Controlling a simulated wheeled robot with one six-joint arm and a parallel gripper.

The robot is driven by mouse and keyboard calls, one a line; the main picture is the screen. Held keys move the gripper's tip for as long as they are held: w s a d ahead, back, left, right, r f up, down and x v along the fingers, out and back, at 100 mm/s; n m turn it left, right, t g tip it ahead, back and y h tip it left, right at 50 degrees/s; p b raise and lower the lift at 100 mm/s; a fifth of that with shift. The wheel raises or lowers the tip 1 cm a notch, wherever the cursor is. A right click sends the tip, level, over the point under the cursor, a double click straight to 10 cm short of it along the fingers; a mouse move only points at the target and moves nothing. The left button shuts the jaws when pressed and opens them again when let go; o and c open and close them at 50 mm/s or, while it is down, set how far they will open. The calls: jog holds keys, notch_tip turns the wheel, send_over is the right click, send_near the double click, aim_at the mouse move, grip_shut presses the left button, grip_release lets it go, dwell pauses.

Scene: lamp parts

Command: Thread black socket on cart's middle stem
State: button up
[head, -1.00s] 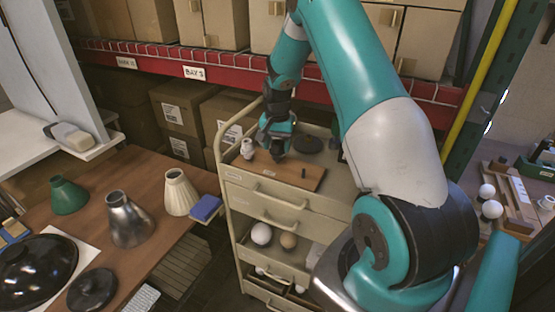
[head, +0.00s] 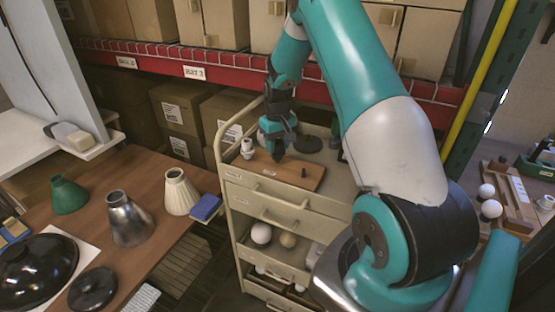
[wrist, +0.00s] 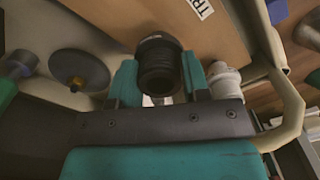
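The black socket (wrist: 158,62) is between the two teal fingers of my gripper (wrist: 158,88) in the wrist view, with a finger against each side.
A dark disc (head: 307,144) lies behind the board on the cart top. The cart's rail (head: 222,143) rises at left. Lamp shades, one green (head: 68,195), one metal (head: 129,219) and one cream (head: 180,192), stand on the left table. Shelving with boxes is behind.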

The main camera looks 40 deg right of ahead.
jog(key=c, duration=0.7)
jog(key=m, duration=0.5)
jog(key=shift+m, duration=0.3)
grip_shut()
jog(key=shift+a+m, duration=0.1)
jog(key=shift+m, duration=0.6)
jog(key=m, duration=0.4)
jog(key=shift+w+m, duration=0.1)
jog(key=shift+m, duration=1.3)
jog(key=m, duration=0.5)
jog(key=shift+f, duration=0.1)
jog(key=shift+m, duration=0.9)
